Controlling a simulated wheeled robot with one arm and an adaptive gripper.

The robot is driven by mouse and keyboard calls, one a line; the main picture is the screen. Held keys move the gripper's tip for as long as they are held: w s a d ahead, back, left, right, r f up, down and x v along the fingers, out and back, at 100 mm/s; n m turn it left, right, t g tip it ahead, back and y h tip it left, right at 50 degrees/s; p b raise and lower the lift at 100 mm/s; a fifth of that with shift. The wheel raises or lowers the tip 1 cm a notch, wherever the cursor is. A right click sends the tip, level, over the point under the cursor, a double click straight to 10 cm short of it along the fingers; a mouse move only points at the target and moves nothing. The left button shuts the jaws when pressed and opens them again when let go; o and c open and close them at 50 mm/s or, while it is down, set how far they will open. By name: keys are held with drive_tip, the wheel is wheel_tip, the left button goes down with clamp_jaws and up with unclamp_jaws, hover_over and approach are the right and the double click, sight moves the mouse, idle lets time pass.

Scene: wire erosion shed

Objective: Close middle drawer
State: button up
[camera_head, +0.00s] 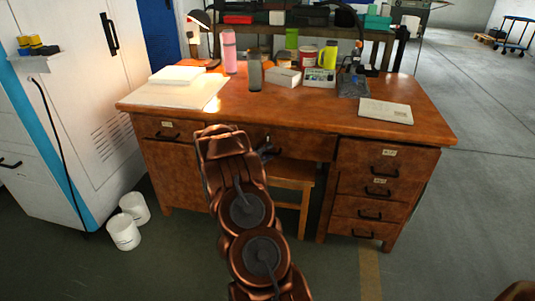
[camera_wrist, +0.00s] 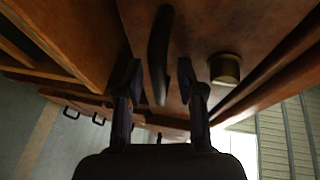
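The brown wooden desk's middle drawer (camera_head: 305,147) is in the centre of the head view, partly hidden behind my arm. How far it stands out is hard to tell. In the wrist view its wooden front (camera_wrist: 205,30) fills the upper middle, with a dark curved handle (camera_wrist: 158,50) and a small brass label holder (camera_wrist: 226,68). My gripper (camera_wrist: 159,72) is open, with one finger on each side of the handle. The fingers look apart from the handle. In the head view my arm hides most of the gripper.
A right-hand stack of drawers (camera_head: 385,170) and a left drawer (camera_head: 165,131) flank the middle one. A wooden chair (camera_head: 292,172) stands under the desk. Bottles, boxes and papers are on the desktop (camera_head: 310,112). White buckets (camera_head: 123,232) stand on the floor at left; floor at right is clear.

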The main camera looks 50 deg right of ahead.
drive_tip(key=a+r, duration=0.2)
drive_tip(key=a, duration=0.9)
drive_tip(key=shift+s+a+r, duration=0.15)
drive_tip(key=shift+s+a, duration=0.1)
drive_tip(key=shift+a, duration=0.15)
idle(0.4)
